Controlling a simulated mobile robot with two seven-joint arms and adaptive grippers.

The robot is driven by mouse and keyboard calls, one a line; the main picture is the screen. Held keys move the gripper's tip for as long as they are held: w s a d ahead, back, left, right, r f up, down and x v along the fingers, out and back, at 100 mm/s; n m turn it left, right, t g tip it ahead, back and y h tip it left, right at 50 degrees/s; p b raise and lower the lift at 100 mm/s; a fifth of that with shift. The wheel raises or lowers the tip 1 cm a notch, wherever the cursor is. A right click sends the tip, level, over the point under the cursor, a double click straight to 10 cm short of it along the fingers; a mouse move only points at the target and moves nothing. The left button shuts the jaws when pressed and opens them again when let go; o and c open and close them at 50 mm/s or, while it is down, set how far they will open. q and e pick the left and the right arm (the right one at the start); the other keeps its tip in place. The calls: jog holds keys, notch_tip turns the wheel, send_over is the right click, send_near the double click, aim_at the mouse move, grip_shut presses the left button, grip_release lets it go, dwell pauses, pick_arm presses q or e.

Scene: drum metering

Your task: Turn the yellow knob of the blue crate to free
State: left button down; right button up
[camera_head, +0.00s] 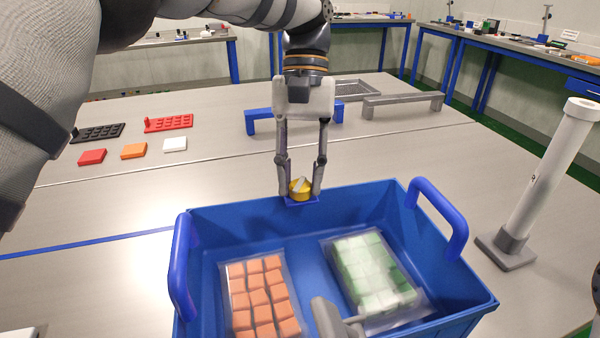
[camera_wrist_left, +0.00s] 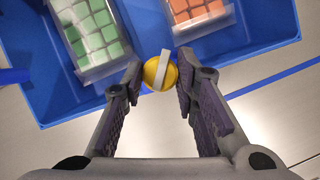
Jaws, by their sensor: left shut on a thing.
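The blue crate (camera_head: 225,215) stands on the table with its raised handles at left and right. The yellow knob (camera_head: 300,191) sits on a small blue bracket at the middle of its far wall. The knob is round, with a pale bar across its face. My left gripper (camera_head: 301,187) reaches down from above and is shut on the yellow knob, one finger on each side. The left wrist view shows the knob (camera_wrist_left: 158,73) between the fingertips, its pale bar tilted slightly from the picture's vertical. Any marks around the knob are too small to read. My right gripper is out of view.
In the crate lie a pack of orange blocks (camera_head: 262,295) and a pack of green and white blocks (camera_head: 370,270). A grey object (camera_head: 326,318) shows at its near side. A white post (camera_head: 550,170) stands right; a blue bridge-shaped piece (camera_head: 258,122) lies behind.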

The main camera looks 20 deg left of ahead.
pick_arm(q)
jog(key=m+y, duration=0.1)
jog(key=m, duration=0.2)
jog(key=shift+d, duration=0.15)
jog(key=m+y, duration=0.1)
jog(key=m, duration=0.1)
jog(key=shift+m, duration=0.3)
jog(key=shift+d+m+t+y+p, duration=0.1)
jog(key=shift+m+t+y+p, duration=0.35)
jog(key=shift+m, duration=0.75)
jog(key=shift+s+m+y, duration=0.1)
jog(key=shift+m+y, duration=0.45)
jog(key=shift+m, duration=0.95)
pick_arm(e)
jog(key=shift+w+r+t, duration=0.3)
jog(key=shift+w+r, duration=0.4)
pick_arm(q)
jog(key=shift+d, duration=0.1)
jog(key=c, duration=1.3)
grip_release()
